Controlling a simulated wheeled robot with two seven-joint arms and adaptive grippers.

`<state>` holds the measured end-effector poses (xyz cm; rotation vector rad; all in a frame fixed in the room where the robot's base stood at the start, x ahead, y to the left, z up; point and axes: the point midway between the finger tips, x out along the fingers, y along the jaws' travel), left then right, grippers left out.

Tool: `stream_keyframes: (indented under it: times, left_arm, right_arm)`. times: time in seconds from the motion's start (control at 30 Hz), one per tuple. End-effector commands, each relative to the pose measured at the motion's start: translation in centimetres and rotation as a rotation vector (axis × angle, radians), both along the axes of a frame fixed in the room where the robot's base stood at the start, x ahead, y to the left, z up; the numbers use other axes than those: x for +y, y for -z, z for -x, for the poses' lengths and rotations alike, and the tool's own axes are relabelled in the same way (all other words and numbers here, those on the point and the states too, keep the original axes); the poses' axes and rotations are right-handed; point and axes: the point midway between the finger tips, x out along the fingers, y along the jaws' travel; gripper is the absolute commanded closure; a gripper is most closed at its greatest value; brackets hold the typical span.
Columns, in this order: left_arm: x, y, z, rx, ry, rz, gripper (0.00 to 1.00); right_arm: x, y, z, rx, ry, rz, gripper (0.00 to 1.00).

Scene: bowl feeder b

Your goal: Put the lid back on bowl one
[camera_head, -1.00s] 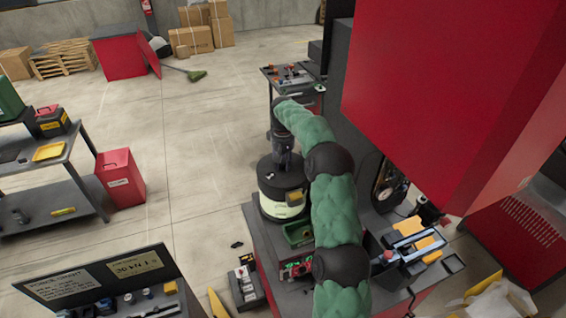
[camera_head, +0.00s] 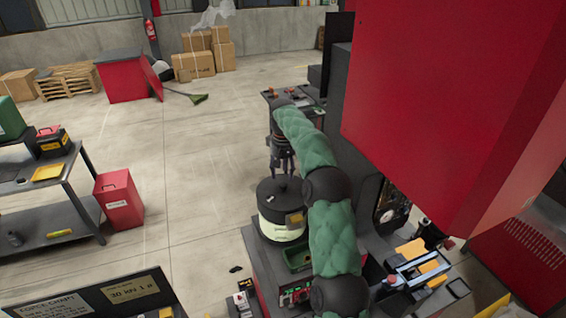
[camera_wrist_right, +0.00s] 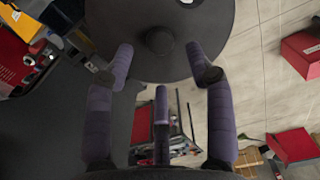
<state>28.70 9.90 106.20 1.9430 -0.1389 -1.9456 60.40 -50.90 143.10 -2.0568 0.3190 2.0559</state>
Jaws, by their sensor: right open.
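In the right wrist view the lid (camera_wrist_right: 215,22) shows as a dark disc with a round knob (camera_wrist_right: 160,40) in the middle. My right gripper (camera_head: 283,170) is just above the lid, pointing down. In the wrist view its purple fingers (camera_wrist_right: 160,62) are spread and empty, apart from the knob. My left gripper is out of view.
A green bin (camera_head: 298,259) sits beside the bowl on the cabinet. A big red housing (camera_head: 440,100) hangs at the right, close to my arm. A tool cart (camera_head: 290,98) stands behind. The floor to the left is clear up to a red box (camera_head: 119,203).

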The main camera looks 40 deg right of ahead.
Motion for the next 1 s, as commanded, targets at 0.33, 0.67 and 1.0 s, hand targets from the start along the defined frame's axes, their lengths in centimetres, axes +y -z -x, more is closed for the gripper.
stream_keyframes:
  times: [0.33,0.67,1.0]
  left_arm:
    - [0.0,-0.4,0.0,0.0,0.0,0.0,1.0]
    - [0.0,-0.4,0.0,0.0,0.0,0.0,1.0]
    - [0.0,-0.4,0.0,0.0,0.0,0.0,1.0]
  right_arm:
    - [0.1,-4.8,0.0,0.001,-0.001,0.0,0.45]
    - [0.0,-5.3,0.0,0.001,0.0,0.0,0.45]
    - [0.0,-5.3,0.0,0.001,0.0,0.0,0.45]
